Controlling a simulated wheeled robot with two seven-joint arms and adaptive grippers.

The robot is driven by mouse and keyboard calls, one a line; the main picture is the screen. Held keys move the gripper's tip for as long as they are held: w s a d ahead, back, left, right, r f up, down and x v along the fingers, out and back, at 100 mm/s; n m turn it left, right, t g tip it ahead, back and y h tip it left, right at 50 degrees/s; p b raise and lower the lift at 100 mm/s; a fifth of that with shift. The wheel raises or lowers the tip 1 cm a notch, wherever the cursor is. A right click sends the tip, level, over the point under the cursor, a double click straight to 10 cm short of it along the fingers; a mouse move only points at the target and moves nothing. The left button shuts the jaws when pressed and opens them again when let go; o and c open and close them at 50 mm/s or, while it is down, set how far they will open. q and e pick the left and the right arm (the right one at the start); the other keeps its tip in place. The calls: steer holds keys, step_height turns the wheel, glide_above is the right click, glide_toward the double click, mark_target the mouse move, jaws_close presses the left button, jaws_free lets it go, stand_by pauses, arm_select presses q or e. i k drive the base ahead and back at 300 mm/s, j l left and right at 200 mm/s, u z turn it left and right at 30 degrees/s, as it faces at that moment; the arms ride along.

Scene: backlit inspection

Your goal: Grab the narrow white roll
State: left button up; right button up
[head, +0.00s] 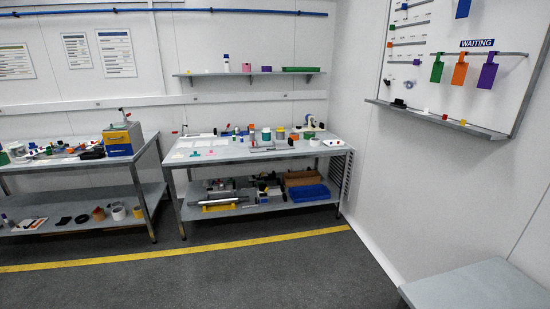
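I cannot tell for sure which thing is the narrow white roll. A white rounded object (310,121) also stands at the back right of the middle workbench, too small to make out well. Neither of my grippers is in view, and nothing is seen being held.
The left workbench (70,168) and middle workbench (185,154) carry many small items. A wall shelf (225,74) hangs above. A whiteboard (450,80) is on the right wall, with a grey surface (475,288) at lower right. The dark floor (200,282) ahead is clear, crossed by a yellow line (190,249).

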mark_target(315, 142)
steer(key=i, duration=0.8)
steer(key=i+j+z, duration=0.1)
steer(key=i+z, duration=0.15)
steer(key=i, duration=0.55)
steer(key=i+l, duration=0.2)
steer(key=i, duration=0.25)
steer(key=i+l+z, duration=0.1)
steer(key=i, duration=0.4)
steer(key=i+l, duration=0.5)
steer(key=l, duration=0.2)
